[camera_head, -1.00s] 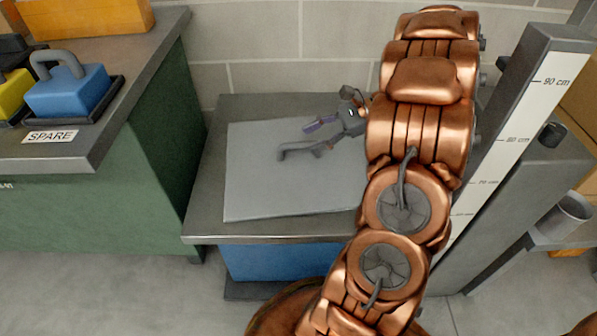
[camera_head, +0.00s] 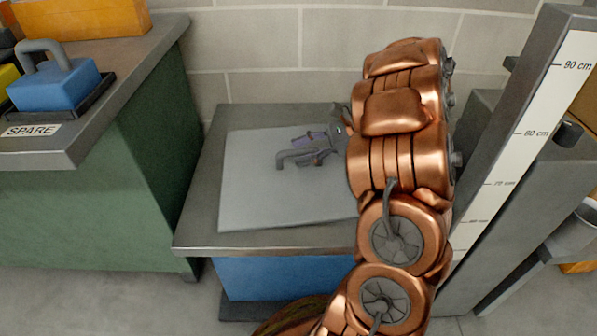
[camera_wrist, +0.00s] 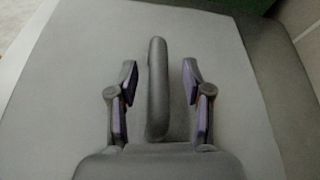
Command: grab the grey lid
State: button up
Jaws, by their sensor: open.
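The grey lid (camera_head: 254,200) is a flat square panel on the grey-topped low stand, with a dark grey handle (camera_head: 284,159) standing up from it. The lid also fills most of the wrist view (camera_wrist: 70,80), with the handle (camera_wrist: 157,85) upright in the middle. My gripper (camera_head: 305,153) is at the handle. In the wrist view its two fingers (camera_wrist: 158,80) are open, one on each side of the handle, with a gap on both sides. My arm hides the lid's right edge in the head view.
A blue body (camera_head: 280,277) shows under the stand's top. A green bench (camera_head: 135,180) on the left holds a blue block with a handle (camera_head: 55,84) and a SPARE label (camera_head: 32,131). A centimetre scale post (camera_head: 530,140) stands close on the right.

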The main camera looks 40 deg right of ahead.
jog(key=shift+x, duration=0.85)
grip_shut()
